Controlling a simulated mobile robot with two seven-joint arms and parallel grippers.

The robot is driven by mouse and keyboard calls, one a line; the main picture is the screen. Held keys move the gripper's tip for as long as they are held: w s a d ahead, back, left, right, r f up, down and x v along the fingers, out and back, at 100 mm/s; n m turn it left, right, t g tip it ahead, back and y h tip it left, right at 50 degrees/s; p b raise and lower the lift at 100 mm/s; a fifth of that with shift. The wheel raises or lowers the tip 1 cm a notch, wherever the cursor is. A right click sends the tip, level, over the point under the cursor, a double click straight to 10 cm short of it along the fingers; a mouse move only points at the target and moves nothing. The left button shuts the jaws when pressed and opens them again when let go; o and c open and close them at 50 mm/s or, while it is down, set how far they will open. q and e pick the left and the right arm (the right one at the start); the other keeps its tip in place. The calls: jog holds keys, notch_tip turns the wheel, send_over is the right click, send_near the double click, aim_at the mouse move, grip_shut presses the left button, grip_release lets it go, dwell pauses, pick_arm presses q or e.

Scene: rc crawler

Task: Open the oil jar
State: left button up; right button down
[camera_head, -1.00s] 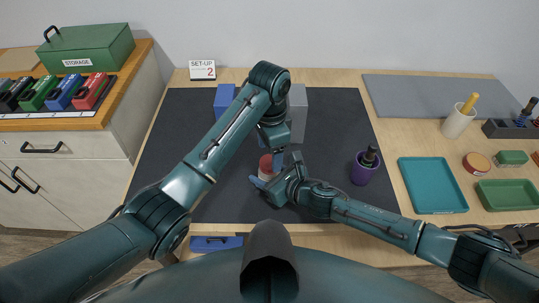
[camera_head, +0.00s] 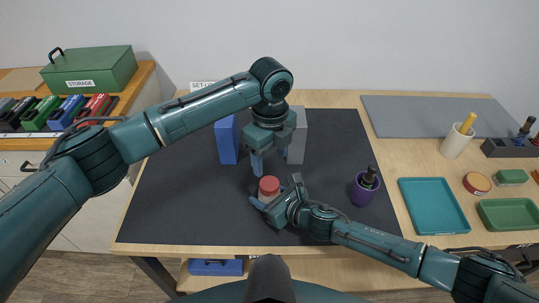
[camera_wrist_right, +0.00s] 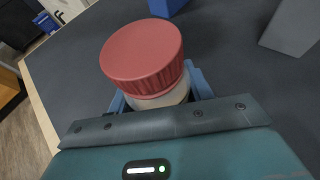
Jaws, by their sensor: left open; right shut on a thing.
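The oil jar (camera_head: 268,197) stands on the dark mat with its red lid (camera_head: 269,185) on top. In the right wrist view the red lid (camera_wrist_right: 142,52) sits on the pale jar body (camera_wrist_right: 160,98). My right gripper (camera_head: 272,206) is shut on the jar body, its blue fingers around it below the lid. My left gripper (camera_head: 270,161) is open and empty, pointing down above and slightly behind the lid, apart from it. The jar's lower part is hidden by the right gripper.
A blue block (camera_head: 226,142) and a grey block (camera_head: 298,136) stand behind the left gripper. A purple cup (camera_head: 364,190) holds a dark item to the right. A teal tray (camera_head: 433,206) lies further right. The mat's left side is clear.

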aim_at(269, 183)
pick_arm(q)
jog(key=shift+a+f, duration=0.15)
jog(key=shift+f, duration=0.15)
notch_tip(269, 183, down, 8)
jog(key=shift+r, duration=0.25)
jog(key=shift+c, duration=0.2)
jog(key=c, duration=1)
jog(key=n, duration=0.3)
jog(key=shift+s, duration=0.15)
jog(key=n, duration=0.4)
jog(key=shift+n, duration=0.4)
jog(key=n, duration=0.5)
jog(key=shift+n, duration=0.3)
